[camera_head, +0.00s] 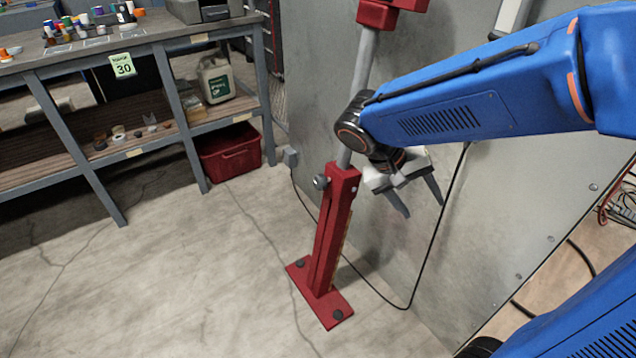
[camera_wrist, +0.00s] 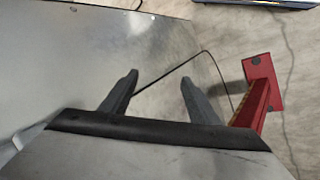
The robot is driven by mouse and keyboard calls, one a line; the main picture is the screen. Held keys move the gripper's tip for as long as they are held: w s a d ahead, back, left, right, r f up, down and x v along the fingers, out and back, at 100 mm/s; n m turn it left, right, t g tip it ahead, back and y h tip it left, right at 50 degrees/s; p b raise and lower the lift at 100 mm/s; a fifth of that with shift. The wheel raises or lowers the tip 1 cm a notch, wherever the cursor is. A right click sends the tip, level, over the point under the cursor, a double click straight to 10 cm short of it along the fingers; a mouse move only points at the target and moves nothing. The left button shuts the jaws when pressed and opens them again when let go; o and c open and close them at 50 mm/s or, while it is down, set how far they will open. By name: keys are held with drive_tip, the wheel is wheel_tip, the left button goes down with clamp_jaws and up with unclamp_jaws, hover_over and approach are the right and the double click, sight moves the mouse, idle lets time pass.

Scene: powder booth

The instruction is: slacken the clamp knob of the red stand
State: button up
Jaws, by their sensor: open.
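The red stand (camera_head: 331,225) rises from a flat red foot on the floor, with a grey pole coming out of its top and a red block higher up. Its dark clamp knob (camera_head: 321,182) sticks out on the left side near the top of the red post. My gripper (camera_head: 420,205) is open and empty, to the right of the post and pointing down. In the wrist view my two fingers (camera_wrist: 160,90) are spread with nothing between them. The stand (camera_wrist: 262,92) shows there at the right, outside the fingers; the knob is not visible in that view.
A grey metal panel (camera_head: 400,258) stands close behind my gripper and the stand, with a black cable (camera_head: 432,245) hanging along it. A workbench (camera_head: 120,40) with shelves and a red bin (camera_head: 230,150) are at the left. The floor left of the stand is clear.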

drive_tip(key=w+a+f+t+h, duration=0.2)
drive_tip(key=w+a+h, duration=0.25)
drive_tip(key=a, duration=0.35)
drive_tip(key=n+t+h, duration=0.1)
drive_tip(key=n+t, duration=0.1)
drive_tip(key=t, duration=0.8)
approach(317, 184)
drive_tip(key=x, duration=1)
drive_tip(key=shift+w+d, duration=0.15)
drive_tip(key=shift+w, duration=0.15)
drive_tip(key=c, duration=1)
drive_tip(key=shift+c, duration=0.2)
